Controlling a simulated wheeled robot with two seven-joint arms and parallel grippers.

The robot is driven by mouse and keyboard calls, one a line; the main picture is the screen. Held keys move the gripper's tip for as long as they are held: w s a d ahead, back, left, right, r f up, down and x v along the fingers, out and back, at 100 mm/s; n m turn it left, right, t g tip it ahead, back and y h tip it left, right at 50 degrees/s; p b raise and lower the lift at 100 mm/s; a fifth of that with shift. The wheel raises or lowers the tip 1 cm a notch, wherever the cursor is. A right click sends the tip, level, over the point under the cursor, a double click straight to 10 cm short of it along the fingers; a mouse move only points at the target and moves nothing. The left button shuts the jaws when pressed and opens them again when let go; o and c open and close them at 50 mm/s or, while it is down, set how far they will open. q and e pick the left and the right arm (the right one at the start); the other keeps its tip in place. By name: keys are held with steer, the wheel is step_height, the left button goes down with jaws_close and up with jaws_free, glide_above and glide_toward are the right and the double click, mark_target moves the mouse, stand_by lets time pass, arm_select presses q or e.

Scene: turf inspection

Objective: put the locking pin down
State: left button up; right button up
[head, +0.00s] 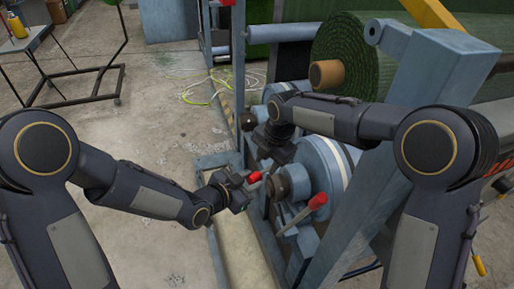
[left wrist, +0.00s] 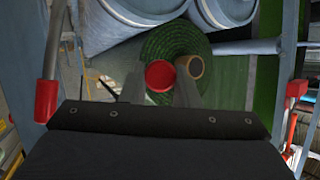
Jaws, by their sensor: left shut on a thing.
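The locking pin appears as a small red knob (head: 254,177) at the tip of my left gripper (head: 245,184) in the head view. In the left wrist view its round red end (left wrist: 160,76) sits between the two grey fingers of the left gripper (left wrist: 161,88), which are shut on it. The rest of the pin is hidden or too small to make out. The pin is held in front of the blue roller machine (head: 318,165); I cannot tell whether it touches anything. My right gripper (head: 272,150) is dark against the machine, and its fingers are not clear.
A red-handled lever (head: 317,201) stands just right of the left gripper. A green turf roll (head: 365,55) with a tan core (head: 327,74) lies behind. A blue upright (head: 370,185) stands at right. Yellow hose (head: 215,88) lies on the open concrete floor at left.

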steer(key=shift+w+a+f, duration=0.1)
steer(key=shift+f, duration=0.55)
steer(key=shift+w+a+f, duration=0.1)
steer(key=shift+f, duration=0.5)
steer(key=shift+c, duration=0.5)
arm_select(q)
steer(key=shift+d, duration=0.1)
arm_select(e)
jaws_close()
arm_select(q)
steer(key=o, duration=1)
arm_select(e)
steer(key=shift+r, duration=0.1)
arm_select(q)
steer(key=shift+o, duration=0.2)
